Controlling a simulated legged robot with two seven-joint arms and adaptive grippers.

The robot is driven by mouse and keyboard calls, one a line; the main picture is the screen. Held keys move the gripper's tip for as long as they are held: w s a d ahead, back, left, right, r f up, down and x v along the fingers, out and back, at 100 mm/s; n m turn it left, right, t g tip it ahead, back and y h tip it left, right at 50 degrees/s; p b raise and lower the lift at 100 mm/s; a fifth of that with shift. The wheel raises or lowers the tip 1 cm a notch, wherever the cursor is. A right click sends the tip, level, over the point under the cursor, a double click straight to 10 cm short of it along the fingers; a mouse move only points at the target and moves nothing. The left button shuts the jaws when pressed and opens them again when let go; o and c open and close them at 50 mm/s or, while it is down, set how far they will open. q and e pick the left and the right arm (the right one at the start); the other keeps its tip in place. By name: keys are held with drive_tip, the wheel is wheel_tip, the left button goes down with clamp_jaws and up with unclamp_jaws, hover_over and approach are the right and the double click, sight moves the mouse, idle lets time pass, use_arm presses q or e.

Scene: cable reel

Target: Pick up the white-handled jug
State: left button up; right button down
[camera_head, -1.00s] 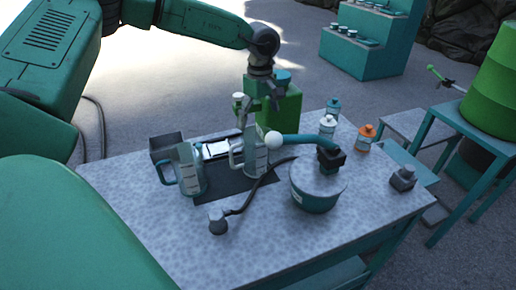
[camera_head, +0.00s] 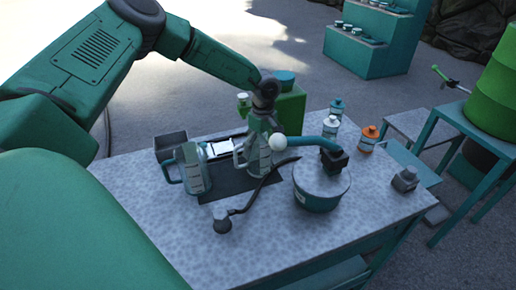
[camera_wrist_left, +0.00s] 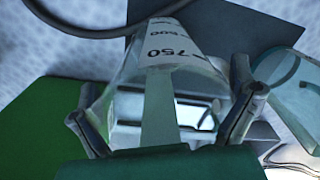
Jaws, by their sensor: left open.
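My left gripper (camera_head: 262,128) is directly above and around the top of this jug in the head view. In the wrist view its two fingers stand apart, one on each side of the jug (camera_wrist_left: 165,92). It is open, and contact with the jug cannot be told. The handle is mostly hidden in the wrist view. A second jug with a teal handle (camera_head: 190,170) stands to the left. My right gripper is not in view.
A green box (camera_head: 290,108) stands behind the jug. A teal round pot (camera_head: 318,197) with a dark block on top sits to the right. Several bottles (camera_head: 367,140) stand at the back right. A black cable (camera_head: 245,205) curves in front.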

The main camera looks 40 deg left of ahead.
use_arm(q)
drive_tip(key=shift+s+a, duration=0.2)
drive_tip(key=shift+a, duration=0.2)
drive_tip(key=c, duration=1.2)
drive_tip(key=shift+o, duration=0.2)
drive_tip(key=shift+d+f, duration=0.1)
drive_tip(key=shift+d, duration=0.1)
